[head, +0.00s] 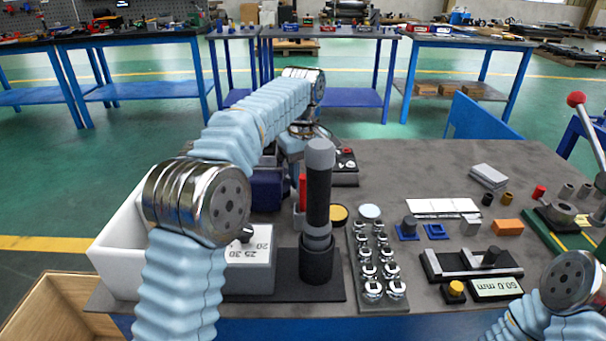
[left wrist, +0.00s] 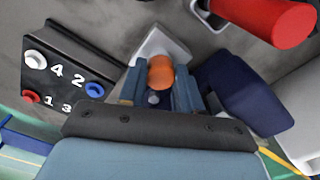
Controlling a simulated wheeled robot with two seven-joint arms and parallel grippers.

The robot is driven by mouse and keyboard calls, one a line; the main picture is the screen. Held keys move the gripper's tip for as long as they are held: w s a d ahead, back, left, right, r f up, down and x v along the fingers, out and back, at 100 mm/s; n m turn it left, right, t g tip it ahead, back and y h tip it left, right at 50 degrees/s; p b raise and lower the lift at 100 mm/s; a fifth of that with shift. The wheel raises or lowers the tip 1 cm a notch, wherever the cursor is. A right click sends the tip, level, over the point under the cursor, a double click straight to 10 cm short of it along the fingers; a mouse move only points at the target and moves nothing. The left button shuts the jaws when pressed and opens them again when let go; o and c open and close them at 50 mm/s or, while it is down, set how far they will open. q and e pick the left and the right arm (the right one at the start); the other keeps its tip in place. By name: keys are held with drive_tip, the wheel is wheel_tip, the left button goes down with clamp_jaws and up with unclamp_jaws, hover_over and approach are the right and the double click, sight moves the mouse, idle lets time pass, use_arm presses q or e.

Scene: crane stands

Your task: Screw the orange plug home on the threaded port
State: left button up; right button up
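The orange plug (left wrist: 161,74) shows in the left wrist view, between the blue fingers of my left gripper (left wrist: 160,82). Both fingers meet its sides, so the gripper looks shut on it. A pale grey block (left wrist: 160,43) lies just beyond the plug. The threaded port is hidden, and I cannot tell whether the plug sits on a thread. A small grey round part (left wrist: 153,99) shows between the fingers. In the head view my left arm reaches to the back of the bench, and the plug is hidden there. My right gripper is out of view.
A black block with numbered coloured knobs (left wrist: 62,80) stands left of the gripper; a dark blue body (left wrist: 238,90) and red cylinder (left wrist: 268,18) are at right. In the head view a tall dark cylinder (head: 318,190) and white bin (head: 118,245) stand near my left arm.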

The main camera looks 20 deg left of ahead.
use_arm(q)
clamp_jaws()
drive_tip(key=m, duration=0.5)
drive_tip(key=shift+m, duration=0.9)
drive_tip(key=shift+o, duration=1)
unclamp_jaws()
drive_tip(key=shift+m, duration=0.5)
drive_tip(key=o, duration=0.5)
